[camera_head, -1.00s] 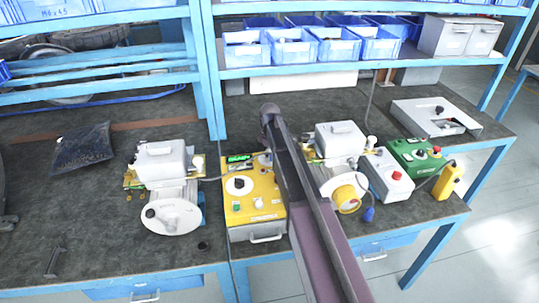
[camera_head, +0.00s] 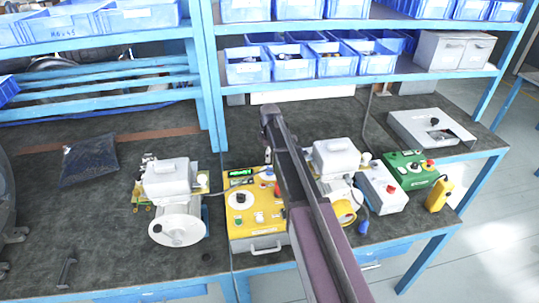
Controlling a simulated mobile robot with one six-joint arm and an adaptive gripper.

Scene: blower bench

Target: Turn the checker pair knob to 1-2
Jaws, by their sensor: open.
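A yellow box (camera_head: 249,238) with a lit green display stands on the bench at the middle and looks like the checker. Its top carries a white round dial with a black knob (camera_head: 240,198), plus small buttons and sockets. The dial's markings are too small to read, so I cannot tell the knob's setting. My dark arm rises from the bottom edge and passes just right of the yellow box, covering part of its right side. My gripper does not show in this view.
A blower unit (camera_head: 179,230) stands left of the box, and another (camera_head: 336,160) stands right, partly behind my arm. Further right are a grey box with a red button (camera_head: 384,190), a green box (camera_head: 411,168) and a yellow pendant (camera_head: 438,196). Blue shelving (camera_head: 212,90) rises behind.

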